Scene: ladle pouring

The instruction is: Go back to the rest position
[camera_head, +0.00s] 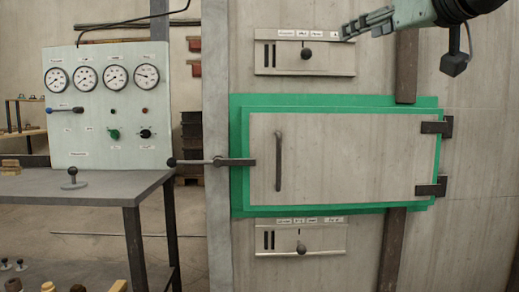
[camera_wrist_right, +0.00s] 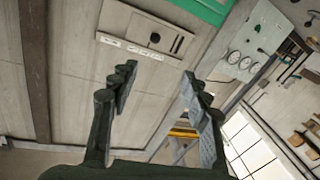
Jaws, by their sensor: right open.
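My right gripper (camera_head: 366,24) is at the top right of the head view, in front of the wall above the green-framed door. In the right wrist view, its two fingers (camera_wrist_right: 158,80) stand wide apart with nothing between them. My left gripper is in neither view. The grey door (camera_head: 345,160) sits flat in its green frame (camera_head: 237,185), with a vertical handle (camera_head: 278,160) on its left side and a latch lever (camera_head: 205,162) across its left edge.
An upper slider panel (camera_head: 330,65) is just below and left of my right gripper. A lower slider panel (camera_head: 320,240) is under the door. A yellow-topped ladder (camera_wrist_right: 183,133) shows in the wrist view.

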